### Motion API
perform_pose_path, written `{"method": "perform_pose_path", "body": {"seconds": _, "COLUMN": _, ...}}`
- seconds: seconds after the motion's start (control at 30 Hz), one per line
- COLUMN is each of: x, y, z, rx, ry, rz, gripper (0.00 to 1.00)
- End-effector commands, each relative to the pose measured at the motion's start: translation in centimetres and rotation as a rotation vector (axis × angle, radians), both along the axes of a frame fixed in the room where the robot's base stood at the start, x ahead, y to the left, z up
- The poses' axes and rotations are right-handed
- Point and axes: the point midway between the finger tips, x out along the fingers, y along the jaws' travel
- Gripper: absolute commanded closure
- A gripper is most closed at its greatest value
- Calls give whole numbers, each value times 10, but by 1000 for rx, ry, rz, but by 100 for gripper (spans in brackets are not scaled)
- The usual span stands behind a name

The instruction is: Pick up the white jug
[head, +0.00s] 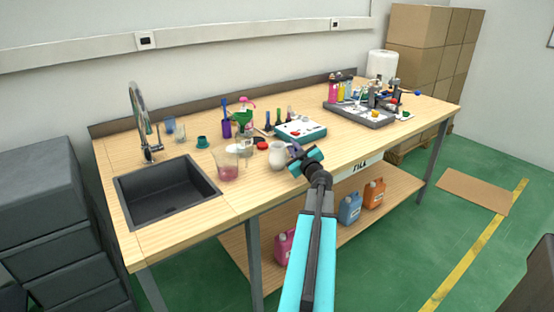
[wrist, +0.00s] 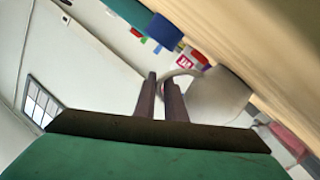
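The white jug (head: 278,157) stands near the front edge of the wooden table, right of a clear beaker. In the wrist view the jug (wrist: 222,97) is close up, with its curved handle at the fingertips. My gripper (head: 294,151) is just right of the jug, at the handle side. In the wrist view its two dark fingers (wrist: 161,88) are close together with a narrow gap, and the end of the handle appears to lie between them. Whether they press on the handle cannot be told.
The beaker with pink liquid (head: 228,172) and a red-capped jar (head: 262,150) are close to the jug. A teal-and-white device (head: 300,131) sits behind my gripper. The black sink (head: 168,192) is at left, a grey tray (head: 350,115) at right.

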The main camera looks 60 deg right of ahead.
Motion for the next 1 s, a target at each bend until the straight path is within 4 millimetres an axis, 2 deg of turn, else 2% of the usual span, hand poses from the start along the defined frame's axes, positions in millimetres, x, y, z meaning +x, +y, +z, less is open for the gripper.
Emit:
{"method": "perform_pose_path", "body": {"seconds": 0.57, "x": 1, "y": 1, "z": 2, "rx": -1, "ry": 2, "rz": 2, "gripper": 100}}
{"method": "perform_pose_path", "body": {"seconds": 1.0, "x": 1, "y": 1, "z": 19, "rx": 0, "ry": 0, "rz": 1, "gripper": 100}}
